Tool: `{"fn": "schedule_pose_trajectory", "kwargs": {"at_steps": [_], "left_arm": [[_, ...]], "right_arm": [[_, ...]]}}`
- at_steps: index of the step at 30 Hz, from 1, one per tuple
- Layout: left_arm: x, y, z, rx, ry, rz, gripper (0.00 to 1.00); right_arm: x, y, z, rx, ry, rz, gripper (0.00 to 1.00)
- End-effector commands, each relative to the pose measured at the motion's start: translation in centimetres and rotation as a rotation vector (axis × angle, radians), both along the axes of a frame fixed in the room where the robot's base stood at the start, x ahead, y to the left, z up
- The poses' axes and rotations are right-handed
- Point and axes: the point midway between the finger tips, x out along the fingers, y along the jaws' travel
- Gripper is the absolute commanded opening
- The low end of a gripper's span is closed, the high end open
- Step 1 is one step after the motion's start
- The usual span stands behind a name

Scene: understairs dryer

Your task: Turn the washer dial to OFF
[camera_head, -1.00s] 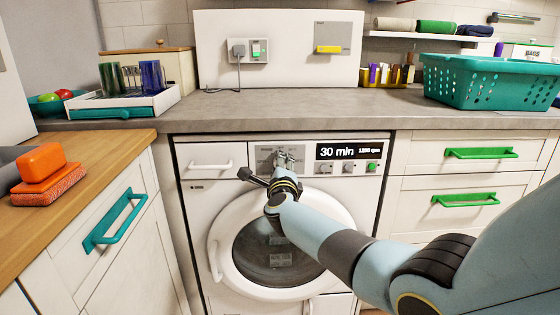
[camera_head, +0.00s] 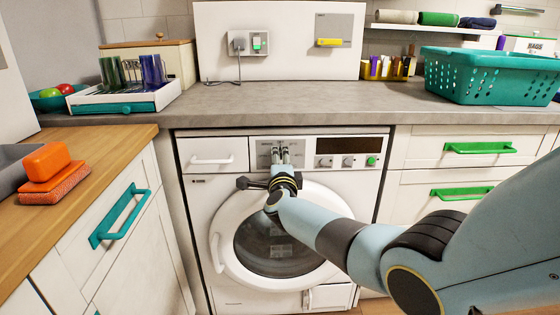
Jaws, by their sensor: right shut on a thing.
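The white washer (camera_head: 215,185) stands under the grey counter, with its round door (camera_head: 232,285) shut. Its display (camera_head: 350,145) is dark and blank. The washer dial is behind my right gripper's fingers on the panel's grey section (camera_head: 263,147), and its pointer position cannot be read. My right gripper (camera_head: 281,153) reaches up in front of that section, its fingers close together and shut on the dial. My left gripper is not in view.
Small knobs (camera_head: 347,161) and a green button (camera_head: 372,161) sit right of the dial section. A drawer with a white handle (camera_head: 212,160) is to its left. A teal basket (camera_head: 490,78) stands on the counter at right. An orange sponge (camera_head: 45,162) lies at left.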

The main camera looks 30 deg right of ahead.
Motion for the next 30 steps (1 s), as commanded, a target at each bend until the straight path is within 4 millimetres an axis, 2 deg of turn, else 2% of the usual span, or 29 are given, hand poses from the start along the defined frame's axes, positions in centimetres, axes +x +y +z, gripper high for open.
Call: {"fn": "schedule_pose_trajectory", "kwargs": {"at_steps": [5, 6, 11, 19, 23, 26, 30], "left_arm": [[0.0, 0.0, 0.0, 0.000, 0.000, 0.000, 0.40], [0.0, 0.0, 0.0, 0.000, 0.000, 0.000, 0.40], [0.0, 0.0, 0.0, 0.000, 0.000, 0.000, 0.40], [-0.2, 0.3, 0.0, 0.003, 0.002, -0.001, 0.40], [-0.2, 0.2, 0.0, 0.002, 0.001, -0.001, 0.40], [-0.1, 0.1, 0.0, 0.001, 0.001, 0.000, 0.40], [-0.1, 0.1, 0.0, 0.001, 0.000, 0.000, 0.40]], "right_arm": [[0.0, 0.1, -0.1, 0.002, 0.001, 0.001, 0.05], [0.0, 0.1, -0.1, 0.003, 0.001, 0.002, 0.39], [0.0, 0.1, -0.1, 0.002, 0.000, 0.001, 0.59], [-0.1, 0.1, 0.0, 0.002, 0.000, 0.000, 0.59], [-0.8, 0.5, -0.2, 0.002, 0.000, 0.001, 0.59], [-2.0, 1.3, -0.2, 0.004, -0.001, 0.002, 0.59], [-4.6, 2.8, -0.1, 0.004, 0.000, 0.001, 0.59]]}}
